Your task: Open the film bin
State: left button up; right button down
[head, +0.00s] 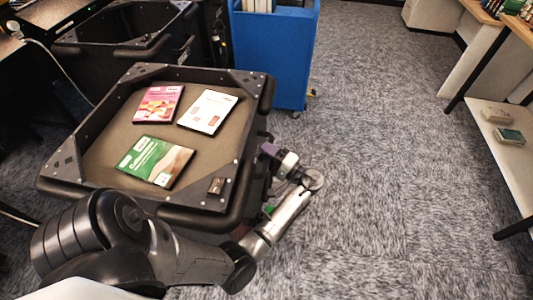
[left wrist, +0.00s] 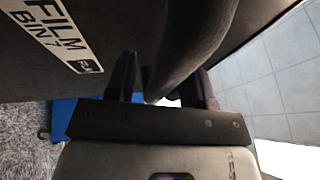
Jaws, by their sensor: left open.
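The film bin (head: 75,128) is a black tub with a thick rounded rim and corner plates, at left centre in the head view. Three flat film cases lie on its grey-brown inner surface: pink (head: 158,104), white (head: 208,111) and green (head: 154,161). My left gripper (head: 271,152) is at the bin's right side, just outside the rim. In the left wrist view the label FILM BIN 7 (left wrist: 62,38) is on the dark bin wall. There my open left gripper (left wrist: 163,82) has its purple fingers on either side of a black rounded bar or rim; contact is unclear. My right gripper is out of view.
A blue cart (head: 275,55) stands behind the bin. Another black bin (head: 125,45) stands at the back left. A shelf unit (head: 505,165) with small items is at the right edge. The grey carpet (head: 380,190) between is clear.

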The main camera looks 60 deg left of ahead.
pick_arm(q)
jog(key=v, duration=1.3)
jog(key=shift+d, duration=0.4)
jog(key=shift+w, duration=0.15)
